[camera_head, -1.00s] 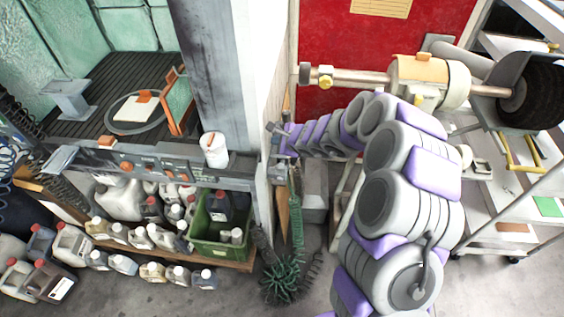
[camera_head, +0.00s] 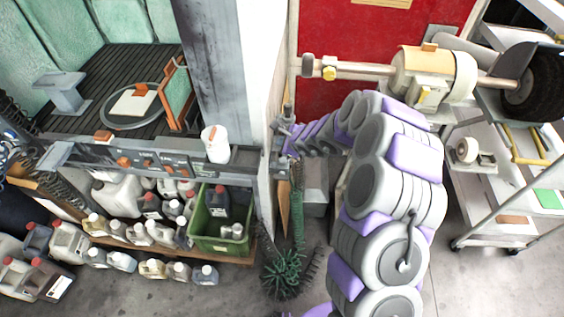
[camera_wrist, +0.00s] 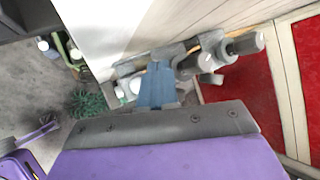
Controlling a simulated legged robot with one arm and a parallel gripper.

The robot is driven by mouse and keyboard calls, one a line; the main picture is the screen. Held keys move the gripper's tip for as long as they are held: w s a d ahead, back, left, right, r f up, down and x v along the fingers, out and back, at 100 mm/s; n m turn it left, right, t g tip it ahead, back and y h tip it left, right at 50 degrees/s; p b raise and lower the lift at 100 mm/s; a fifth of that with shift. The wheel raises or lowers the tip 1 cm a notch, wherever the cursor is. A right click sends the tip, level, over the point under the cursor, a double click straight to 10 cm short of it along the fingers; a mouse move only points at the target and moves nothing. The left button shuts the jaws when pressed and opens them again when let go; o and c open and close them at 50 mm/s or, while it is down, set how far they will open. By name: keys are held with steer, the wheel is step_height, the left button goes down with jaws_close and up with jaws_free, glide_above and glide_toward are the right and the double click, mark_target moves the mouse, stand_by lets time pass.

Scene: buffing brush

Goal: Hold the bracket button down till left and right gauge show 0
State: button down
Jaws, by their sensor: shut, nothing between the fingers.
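My gripper (camera_head: 283,140) is at the end of my outstretched purple and grey arm, close to the edge of the white wall. In the wrist view its blue-grey fingers (camera_wrist: 157,85) are together with nothing between them. A grey bracket-like fitting (camera_wrist: 180,52) with dark and light cylindrical parts is on the wall just beyond the fingertips. The fingers overlap it in the picture, and I cannot tell whether they touch it. I cannot make out the button. No gauge face or reading is legible in either view.
A panel with orange knobs (camera_head: 145,162) and a white cup (camera_head: 215,144) are left of the wall edge. A green brush (camera_head: 285,270) hangs below my gripper. A buffing machine (camera_head: 425,75) and a shelf cart (camera_head: 520,190) are on the right. Bottles crowd the lower left.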

steer(key=b, duration=0.3)
glide_above(283, 162)
steer(key=f, duration=0.5)
steer(key=shift+w+d, duration=0.1)
steer(key=shift+d, duration=0.1)
steer(key=shift+d+f+b, duration=0.25)
steer(key=shift+f+b, duration=0.15)
steer(key=shift+b, duration=0.2)
steer(key=shift+a+f, duration=0.15)
steer(key=shift+f, duration=0.1)
steer(key=shift+a+b, duration=0.3)
steer(key=shift+a, duration=0.1)
steer(key=shift+d, duration=0.2)
steer(key=shift+d, duration=0.2)
steer(key=shift+a, duration=0.25)
